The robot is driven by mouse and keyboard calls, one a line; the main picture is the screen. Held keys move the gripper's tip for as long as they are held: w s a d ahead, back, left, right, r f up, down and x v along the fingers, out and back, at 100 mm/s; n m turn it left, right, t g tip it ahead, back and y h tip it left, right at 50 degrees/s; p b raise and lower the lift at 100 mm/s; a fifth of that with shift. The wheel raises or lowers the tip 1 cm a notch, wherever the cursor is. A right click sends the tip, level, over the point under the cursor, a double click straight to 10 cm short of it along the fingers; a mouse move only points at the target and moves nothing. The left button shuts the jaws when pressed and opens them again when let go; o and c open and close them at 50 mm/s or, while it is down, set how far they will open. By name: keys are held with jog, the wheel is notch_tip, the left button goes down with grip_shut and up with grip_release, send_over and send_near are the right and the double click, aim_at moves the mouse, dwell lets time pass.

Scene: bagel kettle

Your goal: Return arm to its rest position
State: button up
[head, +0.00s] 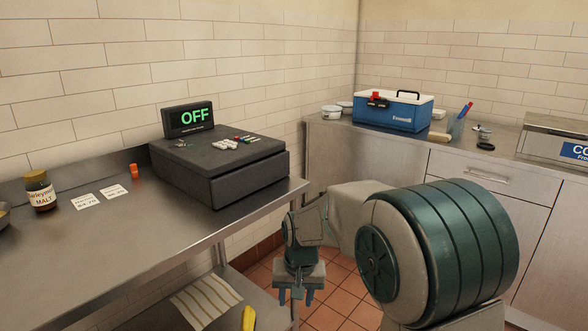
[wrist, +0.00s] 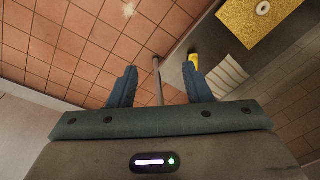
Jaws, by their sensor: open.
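My gripper (head: 296,292) hangs fingers down in the head view, beside the right end of the steel table (head: 100,255) and above the tiled floor. Its two blue fingers also show in the wrist view (wrist: 160,88), spread wide apart with nothing between them. The arm is bent, with its large green and grey link at the right of the head view. The gripper appears clear of the table.
A dark box (head: 220,168) with an "OFF" display (head: 188,117) stands on the table, with a labelled jar (head: 40,192) at left. A lower shelf holds a striped cloth (head: 206,300) and a yellow object (head: 248,318). A blue cooler (head: 393,112) sits on the back counter (head: 340,125).

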jog(key=s+d+r+p, duration=0.7)
jog(key=s+r, duration=0.3)
jog(key=r, duration=0.1)
jog(key=s+d+r+t+p, duration=0.1)
jog(key=s+d+r+p, duration=0.6)
jog(key=s+r, duration=0.3)
notch_tip(320, 180, up, 2)
jog(key=shift+s+d+r+t+h+p, duration=0.2)
jog(key=shift+s+d+t+h+p, duration=0.1)
jog(key=shift+h, duration=0.1)
jog(key=shift+w, duration=0.1)
